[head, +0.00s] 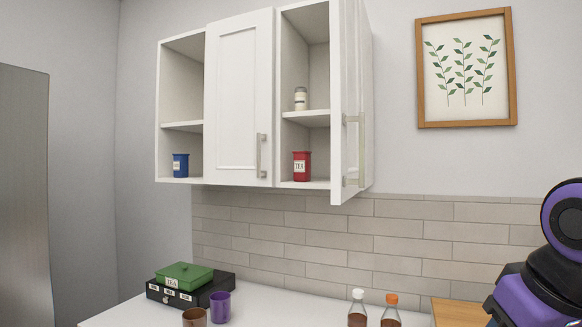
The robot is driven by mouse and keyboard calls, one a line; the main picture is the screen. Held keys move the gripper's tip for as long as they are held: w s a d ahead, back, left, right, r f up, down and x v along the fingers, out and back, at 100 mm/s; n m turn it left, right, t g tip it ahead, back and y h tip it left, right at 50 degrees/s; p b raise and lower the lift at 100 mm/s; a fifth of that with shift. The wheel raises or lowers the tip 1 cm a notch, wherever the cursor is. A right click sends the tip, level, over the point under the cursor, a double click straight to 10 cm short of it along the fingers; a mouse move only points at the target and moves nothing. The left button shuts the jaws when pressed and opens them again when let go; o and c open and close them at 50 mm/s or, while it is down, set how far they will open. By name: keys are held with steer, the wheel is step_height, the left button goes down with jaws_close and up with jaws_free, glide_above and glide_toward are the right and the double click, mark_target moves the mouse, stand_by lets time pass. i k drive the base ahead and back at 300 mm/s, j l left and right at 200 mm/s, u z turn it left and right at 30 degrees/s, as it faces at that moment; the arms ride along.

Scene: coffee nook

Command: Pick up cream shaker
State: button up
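The cream shaker (300,99) is a small cream-coloured container with a pale top. It stands upright on the upper shelf (306,116) of the right-hand section of the wall cabinet. The door (348,100) of that section stands open to the right, so the front of the shelf is clear. My arm shows only in part at the lower right, well away from the shaker. My gripper is outside the view, so its state is hidden.
A red tea tin (302,167) stands below the shaker, and a blue tin (181,165) at left. The open door sticks out between the shaker and my arm. On the counter (290,308) are two mugs, two bottles, and a black box (165,294) under a green tin (184,275).

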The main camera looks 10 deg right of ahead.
mark_target(301, 93)
steer(key=i+j+z, duration=0.2)
steer(key=i+j, duration=0.2)
steer(key=j, duration=0.25)
steer(key=i+j+z, duration=0.1)
steer(key=j, duration=0.25)
steer(key=i+j+z, duration=0.15)
steer(key=i+j, duration=0.1)
steer(key=j, duration=0.1)
